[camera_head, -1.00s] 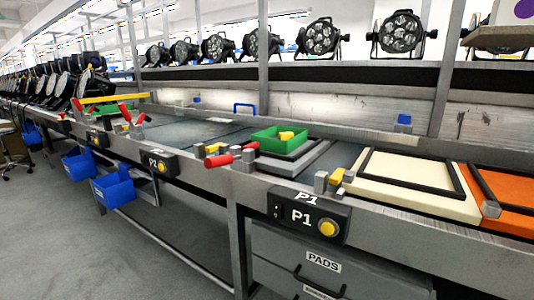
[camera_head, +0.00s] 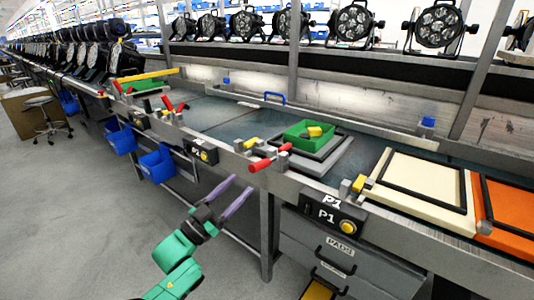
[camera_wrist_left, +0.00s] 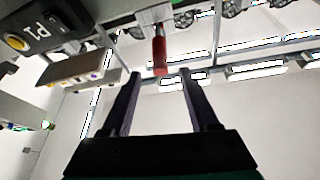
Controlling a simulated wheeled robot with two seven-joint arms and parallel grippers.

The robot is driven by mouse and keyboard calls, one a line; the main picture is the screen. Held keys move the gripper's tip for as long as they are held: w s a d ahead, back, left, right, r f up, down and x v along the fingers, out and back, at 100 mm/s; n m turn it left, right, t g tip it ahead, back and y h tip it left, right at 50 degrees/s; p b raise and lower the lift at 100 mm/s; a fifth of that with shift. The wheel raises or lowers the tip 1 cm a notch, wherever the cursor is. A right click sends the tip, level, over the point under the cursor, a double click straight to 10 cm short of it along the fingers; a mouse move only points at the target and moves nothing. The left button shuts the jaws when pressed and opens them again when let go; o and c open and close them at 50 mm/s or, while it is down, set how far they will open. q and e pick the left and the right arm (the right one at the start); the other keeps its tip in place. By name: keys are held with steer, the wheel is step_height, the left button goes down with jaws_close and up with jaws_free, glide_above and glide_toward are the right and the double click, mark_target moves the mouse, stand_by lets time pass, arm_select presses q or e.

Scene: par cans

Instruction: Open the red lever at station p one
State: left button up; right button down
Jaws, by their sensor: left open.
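The red lever (camera_head: 262,164) sticks out from the front edge of the bench, left of the black P1 panel (camera_head: 325,214). A second red handle (camera_head: 285,147) sits just behind it. My left gripper (camera_head: 241,185) is open and empty, below and left of the lever, apart from it. In the left wrist view the red lever (camera_wrist_left: 160,57) hangs above and between my two fingertips (camera_wrist_left: 160,73), beyond them. The P1 panel (camera_wrist_left: 38,25) shows at the upper left there. My right gripper is not in view.
A green tray (camera_head: 298,141) with a yellow piece stands on a grey pad behind the levers. A P2 panel (camera_head: 202,150) and blue bins (camera_head: 157,163) are farther left along the bench front. Drawers (camera_head: 335,262) are below P1.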

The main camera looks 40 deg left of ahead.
mark_target(265, 160)
arm_select(q)
steer(key=x, duration=1.2)
steer(key=shift+w+f, duration=0.1)
steer(key=shift+f, duration=0.05)
jaws_close()
stand_by(0.7)
